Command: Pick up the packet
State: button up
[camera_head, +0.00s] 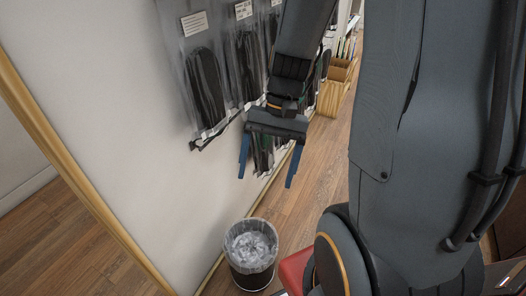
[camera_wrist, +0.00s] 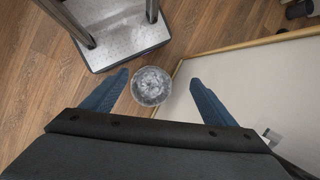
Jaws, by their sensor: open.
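Clear packets with dark insoles hang on the white wall in the head view. The nearest packet (camera_head: 205,88) is at the left, and another packet (camera_head: 246,62) hangs to its right. More packets hang farther along, partly hidden behind my arm. My gripper (camera_head: 266,177) is open, its two blue fingers pointing down, in front of the lower part of the hanging packets. In the wrist view my gripper (camera_wrist: 160,82) is also open and empty, and no packet is seen there.
A bin with a clear liner (camera_head: 250,247) stands on the wooden floor below my gripper; it also shows in the wrist view (camera_wrist: 152,86). A dark rail (camera_head: 216,134) runs along the wall. A wooden rack (camera_head: 336,88) stands at the back. Open floor lies right of the wall.

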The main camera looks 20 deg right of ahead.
jog(key=w+d+f+m+t+y+b, duration=0.1)
jog(key=w+d+f+m+y+b, duration=0.1)
jog(key=w+f+m+y+b, duration=0.7)
jog(key=m+t+h+b, duration=0.2)
jog(key=m+t+b, duration=0.9)
jog(key=t, duration=0.5)
send_near(271, 155)
jog(key=m, duration=0.1)
jog(key=b+x, duration=0.1)
jog(key=x, duration=0.7)
jog(key=shift+a, duration=0.2)
jog(key=c, duration=1.2)
